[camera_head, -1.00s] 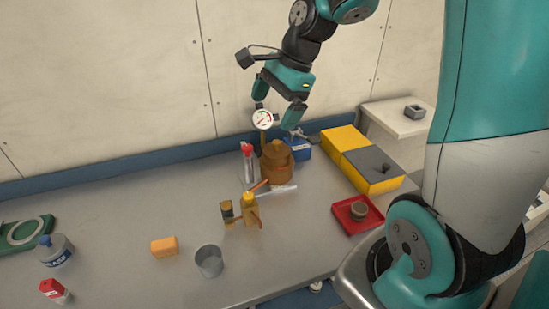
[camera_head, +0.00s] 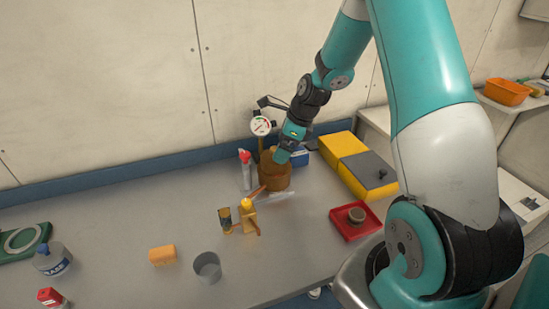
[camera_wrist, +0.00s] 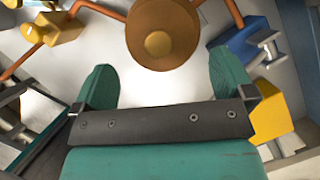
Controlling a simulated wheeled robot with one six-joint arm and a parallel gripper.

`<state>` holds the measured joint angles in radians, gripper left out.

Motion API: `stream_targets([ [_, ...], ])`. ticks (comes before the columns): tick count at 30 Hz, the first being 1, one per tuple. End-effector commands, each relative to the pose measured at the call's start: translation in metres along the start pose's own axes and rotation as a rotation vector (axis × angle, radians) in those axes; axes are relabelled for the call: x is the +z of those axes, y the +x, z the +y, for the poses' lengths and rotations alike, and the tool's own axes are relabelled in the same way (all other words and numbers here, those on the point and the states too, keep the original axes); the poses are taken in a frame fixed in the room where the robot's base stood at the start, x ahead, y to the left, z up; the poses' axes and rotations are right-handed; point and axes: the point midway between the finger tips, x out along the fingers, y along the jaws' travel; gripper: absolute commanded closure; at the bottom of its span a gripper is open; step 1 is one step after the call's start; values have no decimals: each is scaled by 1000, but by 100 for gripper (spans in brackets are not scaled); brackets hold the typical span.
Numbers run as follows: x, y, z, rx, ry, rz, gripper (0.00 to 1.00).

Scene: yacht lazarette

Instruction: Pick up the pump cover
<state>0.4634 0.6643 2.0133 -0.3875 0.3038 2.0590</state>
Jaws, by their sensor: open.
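The copper-brown round pump cover (camera_head: 274,175) stands near the back of the workbench, partly hidden by my gripper. In the wrist view its round top with a small central knob (camera_wrist: 157,42) lies beyond my fingertips, near the middle of the top edge. I cannot tell where the cover ends and any body under it begins. My gripper (camera_wrist: 165,80) is open, with its two green fingers apart and nothing between them. In the head view my gripper (camera_head: 282,156) is above the cover, pointing down.
A dial gauge (camera_head: 261,126) stands close behind the cover. A blue item (camera_head: 300,158) and a yellow box (camera_head: 342,147) are to the right. A yellow-topped fitting (camera_head: 247,207) and a red-capped tube (camera_head: 245,170) stand nearby. A red tray (camera_head: 341,230) and grey cup (camera_head: 207,267) are nearer.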

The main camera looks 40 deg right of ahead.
Motion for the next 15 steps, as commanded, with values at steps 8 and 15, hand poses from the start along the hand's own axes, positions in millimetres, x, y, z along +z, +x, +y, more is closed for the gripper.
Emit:
stream_targets([
  [8,0,24,-1,4,1,1,0],
  [15,-1,54,-2,1,-1,1,0],
])
